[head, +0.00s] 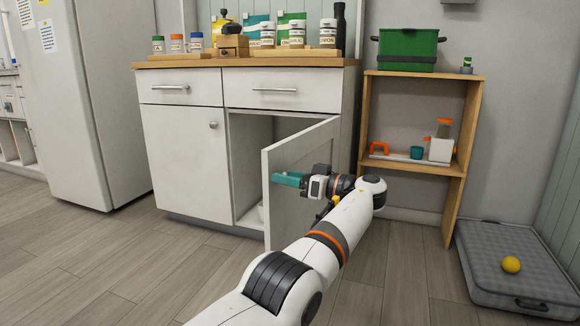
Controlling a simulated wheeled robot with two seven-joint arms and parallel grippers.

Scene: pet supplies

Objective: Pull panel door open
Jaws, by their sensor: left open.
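The white panel door (290,154) of the lower right cabinet stands partly open, swung out from its hinge side on the right. Its left edge is free of the cabinet frame, and the dark interior (254,150) shows behind it. My left gripper (288,179), with teal fingers, is in front of the door's face near the free edge. It is open. The door's own handle is not visible; whether my fingers touch the door I cannot tell. My left arm covers the lower part of the door. My right gripper is not in view.
The counter (200,62) holds jars, bags and a dark bottle. A closed left door (185,165) and two drawers are beside and above. A wooden shelf (455,200) stands at right; a grey pet bed (490,262) with a yellow ball (510,264) lies on the floor. Floor at left is clear.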

